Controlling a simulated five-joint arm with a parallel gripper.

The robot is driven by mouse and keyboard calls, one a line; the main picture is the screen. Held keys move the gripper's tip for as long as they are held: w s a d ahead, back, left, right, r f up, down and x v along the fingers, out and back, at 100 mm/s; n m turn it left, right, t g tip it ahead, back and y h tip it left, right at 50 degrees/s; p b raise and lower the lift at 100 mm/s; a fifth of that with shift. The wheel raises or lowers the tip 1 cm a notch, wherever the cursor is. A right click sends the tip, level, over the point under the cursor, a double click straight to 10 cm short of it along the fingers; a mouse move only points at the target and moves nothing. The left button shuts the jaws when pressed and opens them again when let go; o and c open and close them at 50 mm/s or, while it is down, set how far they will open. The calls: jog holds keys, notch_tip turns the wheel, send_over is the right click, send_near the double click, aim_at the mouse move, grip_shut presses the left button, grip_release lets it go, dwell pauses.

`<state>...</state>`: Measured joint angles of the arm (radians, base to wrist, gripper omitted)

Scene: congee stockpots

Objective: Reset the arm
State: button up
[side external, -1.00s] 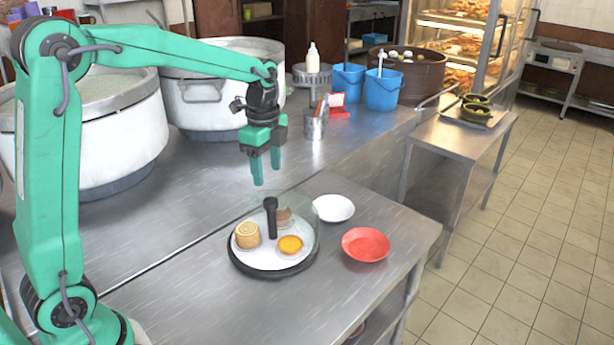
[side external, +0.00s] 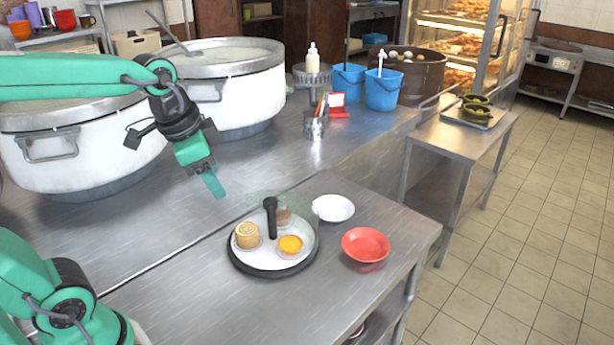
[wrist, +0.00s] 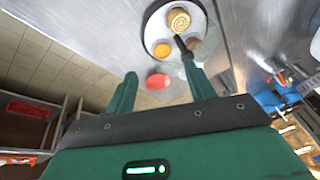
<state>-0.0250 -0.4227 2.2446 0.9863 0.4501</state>
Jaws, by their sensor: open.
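My gripper (side external: 214,184) hangs over the steel counter (side external: 215,228), in front of the white stockpots, up and to the left of the round tray in the side view. In the wrist view its two fingers (wrist: 160,92) stand apart with nothing between them. The tray (side external: 243,271) has a black base, a white plate and a clear cover with a black handle (side external: 270,218). A rolled pastry (side external: 247,235), an orange-topped tart (side external: 290,245) and a brown item (side external: 283,216) sit on it.
A white dish (side external: 334,208) and a red bowl (side external: 366,245) stand right of the tray. Two large stockpots (side external: 225,105) stand behind my gripper. A utensil holder (side external: 316,125) and blue buckets (side external: 383,92) stand further back. The counter left of the tray is clear.

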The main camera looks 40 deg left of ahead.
jog(key=s+f+n+t, duration=0.1)
jog(key=s+n, duration=0.3)
jog(key=s, duration=0.2)
jog(key=shift+s+d+f+n+t, duration=0.25)
jog(key=shift+d+f+n+t, duration=0.1)
jog(key=shift+n+t, duration=0.05)
